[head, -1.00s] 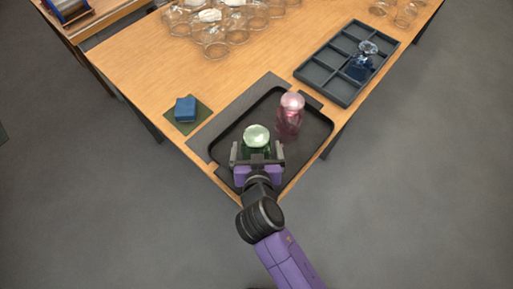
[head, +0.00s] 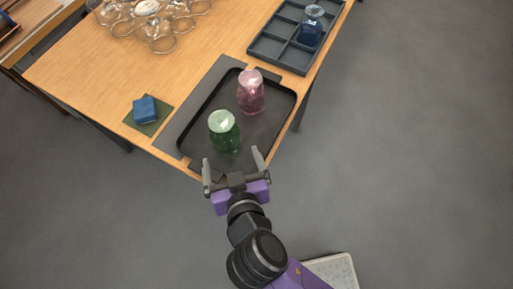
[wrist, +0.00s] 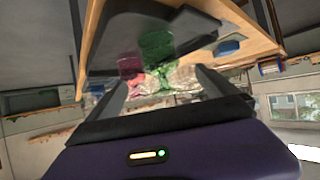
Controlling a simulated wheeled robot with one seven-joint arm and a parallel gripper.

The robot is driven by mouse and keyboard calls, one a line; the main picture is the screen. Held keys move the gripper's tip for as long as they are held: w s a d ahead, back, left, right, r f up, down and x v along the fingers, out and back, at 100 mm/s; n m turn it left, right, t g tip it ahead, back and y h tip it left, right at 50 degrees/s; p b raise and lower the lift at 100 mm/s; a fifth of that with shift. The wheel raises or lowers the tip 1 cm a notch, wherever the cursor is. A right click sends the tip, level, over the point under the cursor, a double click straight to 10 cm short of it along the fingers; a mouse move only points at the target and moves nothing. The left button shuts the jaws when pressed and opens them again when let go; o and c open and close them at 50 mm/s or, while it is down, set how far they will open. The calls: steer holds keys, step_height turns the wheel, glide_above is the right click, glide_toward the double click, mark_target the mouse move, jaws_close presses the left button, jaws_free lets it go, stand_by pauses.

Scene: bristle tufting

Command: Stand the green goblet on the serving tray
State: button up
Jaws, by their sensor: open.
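The green goblet (head: 224,132) stands on the black serving tray (head: 284,118), in its near left part. It also shows between my fingers in the wrist view (wrist: 157,46), where the scene appears upside down. I cannot tell for sure which end of it is up. My gripper (head: 231,158) is open and empty at the tray's near edge. Its fingers point toward the goblet with a gap between them and the glass. A pink goblet (head: 250,95) stands on the same tray, behind and right of the green one.
A dark compartment rack (head: 268,48) holding a blue goblet (head: 311,28) lies at the back right. Several clear glasses (head: 158,38) stand at the back left. A blue block (head: 145,109) rests on a green mat (head: 137,124) left of the tray. Open floor lies right of the table.

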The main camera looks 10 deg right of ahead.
steer(key=s+d+f+y, duration=0.1)
steer(key=s+d+f, duration=0.2)
steer(key=s+d, duration=0.65)
steer(key=s+d+r+m+t+h, duration=0.1)
steer(key=s+d+r+t+h, duration=0.1)
steer(key=s+d+r, duration=0.9)
steer(key=shift+s+d+t, duration=0.25)
steer(key=shift+d+t, duration=0.15)
steer(key=shift+d, duration=0.05)
